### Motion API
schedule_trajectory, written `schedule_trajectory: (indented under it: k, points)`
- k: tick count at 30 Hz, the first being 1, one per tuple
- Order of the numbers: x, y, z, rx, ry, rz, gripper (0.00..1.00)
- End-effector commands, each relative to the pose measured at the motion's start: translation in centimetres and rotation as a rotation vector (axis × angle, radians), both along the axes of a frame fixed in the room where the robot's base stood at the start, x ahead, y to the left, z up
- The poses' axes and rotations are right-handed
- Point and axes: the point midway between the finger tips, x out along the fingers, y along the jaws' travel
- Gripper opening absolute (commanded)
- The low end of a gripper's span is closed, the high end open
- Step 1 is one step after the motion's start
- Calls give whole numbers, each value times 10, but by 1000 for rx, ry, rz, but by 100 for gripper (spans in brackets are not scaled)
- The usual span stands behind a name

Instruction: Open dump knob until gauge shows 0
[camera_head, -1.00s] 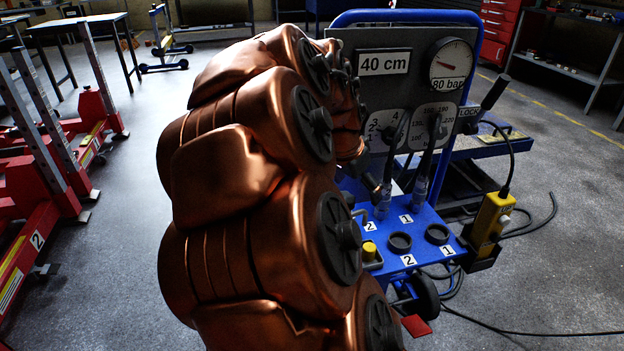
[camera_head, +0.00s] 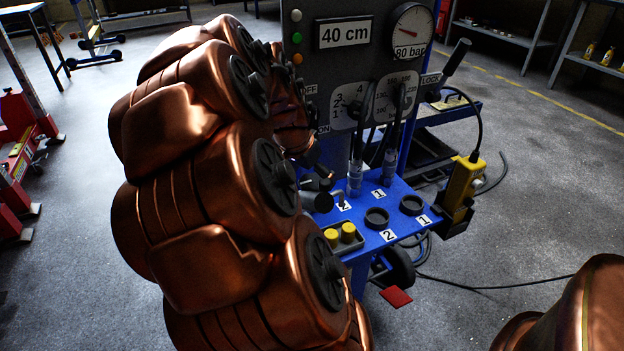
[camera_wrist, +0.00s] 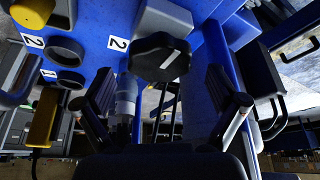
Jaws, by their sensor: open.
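The black dump knob (camera_wrist: 160,57), lobed with a white mark, shows in the wrist view beside the blue panel. My gripper (camera_wrist: 160,88) is open, with one finger on each side below the knob in the picture. The knob appears between or just beyond the fingertips; I cannot tell whether they touch it. In the head view my copper arm hides most of the gripper. The round gauge (camera_head: 411,32) stands at the top right of the grey panel (camera_head: 345,75). Its red needle points up-left, and its label reads 80 bar.
The blue shelf (camera_head: 402,233) carries two black rings (camera_head: 377,218) (camera_head: 411,205) and two yellow caps (camera_head: 332,237) (camera_head: 348,231) in a tray. Hose-like upright levers (camera_head: 391,165) stand behind. A yellow control box (camera_head: 462,182) hangs at right. Open floor lies to the right.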

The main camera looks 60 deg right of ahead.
Motion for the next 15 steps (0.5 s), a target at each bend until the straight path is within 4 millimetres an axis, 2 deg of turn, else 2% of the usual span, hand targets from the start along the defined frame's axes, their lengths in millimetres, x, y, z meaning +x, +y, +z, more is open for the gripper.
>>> schedule_trajectory:
  k: [3,10,15]
  points:
    - [0,-3,-7,-1,-1,0,95]
    - [0,-4,-7,-2,-2,1,95]
    - [0,-4,-7,-2,-1,0,79]
